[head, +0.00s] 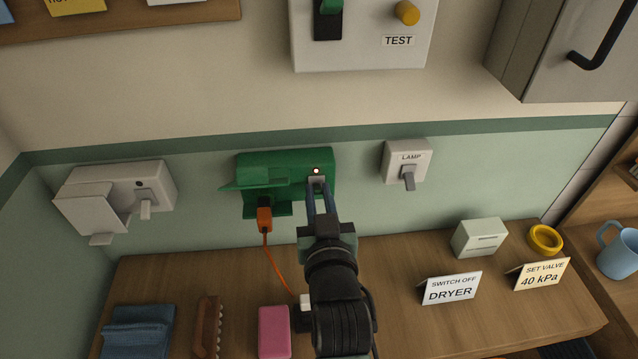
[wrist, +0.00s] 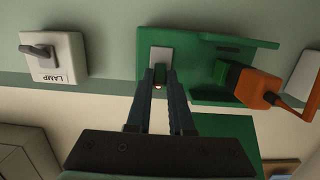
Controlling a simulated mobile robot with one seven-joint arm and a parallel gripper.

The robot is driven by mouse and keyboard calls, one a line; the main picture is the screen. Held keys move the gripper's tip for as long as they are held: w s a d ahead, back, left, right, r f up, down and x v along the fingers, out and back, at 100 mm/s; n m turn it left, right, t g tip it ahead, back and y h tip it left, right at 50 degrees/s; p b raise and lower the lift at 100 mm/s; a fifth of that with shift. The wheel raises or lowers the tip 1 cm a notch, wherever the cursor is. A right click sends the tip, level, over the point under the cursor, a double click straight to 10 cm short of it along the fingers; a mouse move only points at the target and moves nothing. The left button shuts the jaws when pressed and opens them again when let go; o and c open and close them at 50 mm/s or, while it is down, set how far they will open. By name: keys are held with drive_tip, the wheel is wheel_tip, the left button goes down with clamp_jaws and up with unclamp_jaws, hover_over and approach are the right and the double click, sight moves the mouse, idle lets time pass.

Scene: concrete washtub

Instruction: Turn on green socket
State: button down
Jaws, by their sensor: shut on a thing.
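The green socket (head: 285,163) is mounted on the wall with its cover flap raised and an orange plug (head: 264,218) in its outlet. It also shows, turned over, in the wrist view (wrist: 205,110). Its small indicator light (head: 317,171) glows, and it glows in the wrist view too (wrist: 158,87). My gripper (head: 318,183) reaches the right part of the socket, at the switch (wrist: 160,56). The fingers in the wrist view (wrist: 161,74) are shut on this switch, one on each side. The fingers hide part of it, so its exact position is hard to tell.
An orange cord (head: 275,262) hangs beside my arm. The wooden counter (head: 400,325) holds a pink block (head: 274,331), a brush and label cards.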

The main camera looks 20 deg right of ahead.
idle(0.3)
drive_tip(key=c, duration=0.8)
unclamp_jaws()
drive_tip(key=b+v, duration=0.1)
drive_tip(key=v, duration=1.2)
drive_tip(key=shift+r+b, duration=0.3)
drive_tip(key=shift+b, duration=0.1)
drive_tip(key=shift+w, duration=0.1)
